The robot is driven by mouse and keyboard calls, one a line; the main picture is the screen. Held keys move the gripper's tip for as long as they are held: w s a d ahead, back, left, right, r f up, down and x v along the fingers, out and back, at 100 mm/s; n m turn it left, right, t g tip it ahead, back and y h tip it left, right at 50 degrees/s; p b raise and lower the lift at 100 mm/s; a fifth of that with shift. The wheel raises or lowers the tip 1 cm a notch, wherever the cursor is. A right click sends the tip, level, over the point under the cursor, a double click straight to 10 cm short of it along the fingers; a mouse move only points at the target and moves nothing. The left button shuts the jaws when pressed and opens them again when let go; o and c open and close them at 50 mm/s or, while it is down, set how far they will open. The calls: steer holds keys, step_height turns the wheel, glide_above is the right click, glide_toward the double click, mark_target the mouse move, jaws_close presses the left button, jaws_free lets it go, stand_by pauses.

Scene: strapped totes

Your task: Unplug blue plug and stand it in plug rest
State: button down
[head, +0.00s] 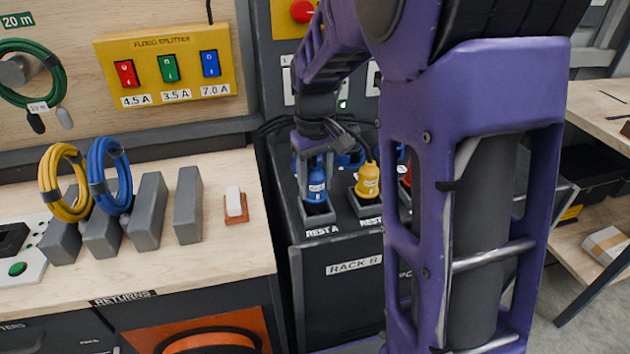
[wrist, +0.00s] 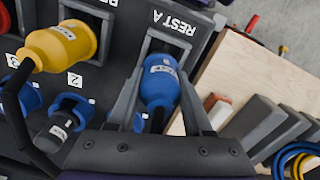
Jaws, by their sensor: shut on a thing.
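The blue plug (head: 317,184) stands upright between the fingers of my gripper (head: 315,172), which is shut on it. Its lower end is at the mouth of the grey holder marked REST A (head: 318,214); how deep it sits is hard to tell. In the wrist view the blue plug (wrist: 160,84) lies between both fingers, in line with the REST A holder (wrist: 172,42). Blue sockets (wrist: 68,112) show on the rack at left in the wrist view, partly hidden in the head view by my arm.
A yellow plug (head: 368,182) stands in the neighbouring rest, close to my gripper, with a black cable (wrist: 22,120). A wooden bench (head: 150,268) with grey blocks and coiled cables lies to the left. A yellow splitter box (head: 168,68) hangs on the wall.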

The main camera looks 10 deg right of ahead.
steer(key=shift+f, duration=0.35)
steer(key=shift+c, duration=1.2)
jaws_free()
steer(key=shift+r, duration=0.15)
